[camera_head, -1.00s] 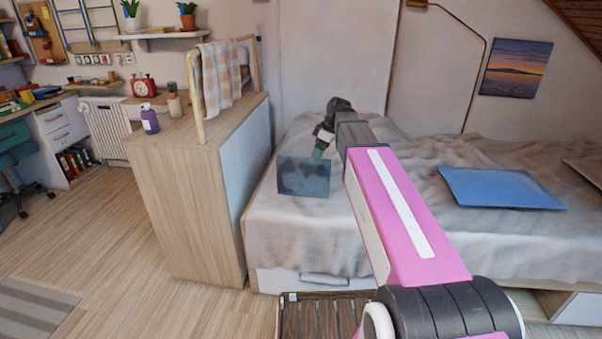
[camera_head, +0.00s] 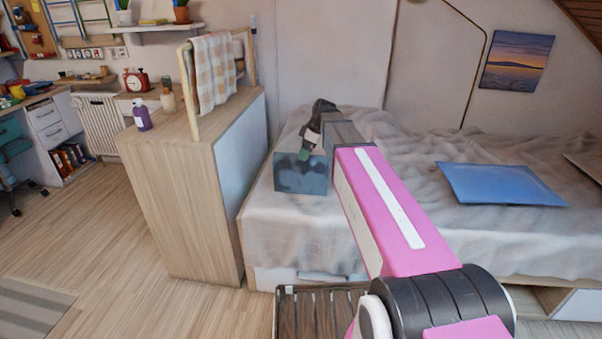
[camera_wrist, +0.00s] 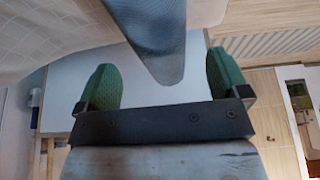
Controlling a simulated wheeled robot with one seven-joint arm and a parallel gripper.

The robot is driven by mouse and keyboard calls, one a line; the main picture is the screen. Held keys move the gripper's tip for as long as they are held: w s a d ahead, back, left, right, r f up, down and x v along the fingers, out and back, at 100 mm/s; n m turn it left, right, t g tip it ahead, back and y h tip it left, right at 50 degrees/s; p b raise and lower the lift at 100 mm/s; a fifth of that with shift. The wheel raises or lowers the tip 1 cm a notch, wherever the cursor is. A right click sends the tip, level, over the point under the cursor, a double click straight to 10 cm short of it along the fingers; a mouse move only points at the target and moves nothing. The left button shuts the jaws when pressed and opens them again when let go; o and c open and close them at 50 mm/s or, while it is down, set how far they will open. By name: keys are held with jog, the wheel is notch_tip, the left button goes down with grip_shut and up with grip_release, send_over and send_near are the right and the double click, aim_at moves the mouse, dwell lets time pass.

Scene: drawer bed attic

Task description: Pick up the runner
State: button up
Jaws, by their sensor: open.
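I cannot identify the runner for certain. In the wrist view, a blue-grey tapered thing (camera_wrist: 158,40) with a rounded end comes down from the top edge between my fingertips, with a gap on each side; it may be the runner. My gripper (camera_wrist: 163,85) is open, its two green fingers wide apart. In the head view, my gripper (camera_head: 303,155) is over the left end of the bed, close to a blotchy blue-grey block-shaped thing (camera_head: 300,178). My arm partly hides that area, and contact is not clear.
A wooden cabinet (camera_head: 190,205) stands left, bearing a rail with a checked cloth (camera_head: 213,75) and a purple bottle (camera_head: 142,118).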

aim_at(301, 173)
jog(key=x, duration=0.4)
jog(key=shift+f, duration=0.1)
jog(key=c, duration=1.4)
jog(key=shift+c, duration=0.2)
